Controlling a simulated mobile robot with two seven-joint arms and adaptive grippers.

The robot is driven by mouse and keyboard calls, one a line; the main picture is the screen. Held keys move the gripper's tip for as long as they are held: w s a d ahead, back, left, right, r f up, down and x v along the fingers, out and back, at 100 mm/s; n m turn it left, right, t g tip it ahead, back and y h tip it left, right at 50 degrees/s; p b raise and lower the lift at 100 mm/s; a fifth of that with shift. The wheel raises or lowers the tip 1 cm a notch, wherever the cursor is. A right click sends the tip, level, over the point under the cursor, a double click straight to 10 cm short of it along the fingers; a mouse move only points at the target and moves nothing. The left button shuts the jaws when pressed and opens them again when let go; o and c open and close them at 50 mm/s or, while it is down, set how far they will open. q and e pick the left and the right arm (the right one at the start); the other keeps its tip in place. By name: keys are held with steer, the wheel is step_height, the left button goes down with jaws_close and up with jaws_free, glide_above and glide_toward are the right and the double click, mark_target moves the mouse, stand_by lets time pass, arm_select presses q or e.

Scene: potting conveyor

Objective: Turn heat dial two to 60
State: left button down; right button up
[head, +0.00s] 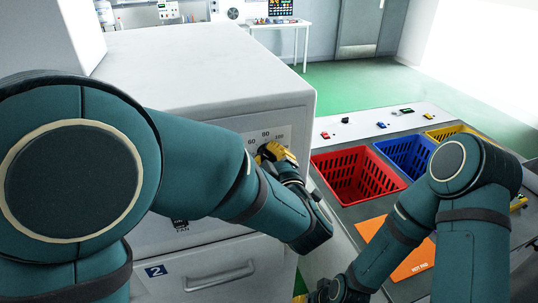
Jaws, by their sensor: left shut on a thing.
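The heat dial's white scale plate (265,136) is on the front of the large pale cabinet, with 60, 80 and another mark to the right showing. My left gripper (274,152), with yellow fingers, is at the scale and shut on the dial knob. The gripper and forearm hide the knob, so its pointer and setting cannot be read. My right gripper (328,291) is at the bottom edge, partly cut off, away from the dial; its jaws cannot be made out.
The cabinet (200,60) fills the left, with a drawer handle (220,277) below. To the right, a red crate (355,175), a blue crate (408,153) and a yellow crate (450,131) stand in a row. An orange hot pad (412,262) lies in front of them.

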arm_select(q)
steer(key=shift+w+r, duration=0.1)
steer(key=shift+r, duration=0.05)
steer(key=c, duration=1)
jaws_free()
steer(key=shift+a, duration=0.1)
steer(key=v, duration=1.2)
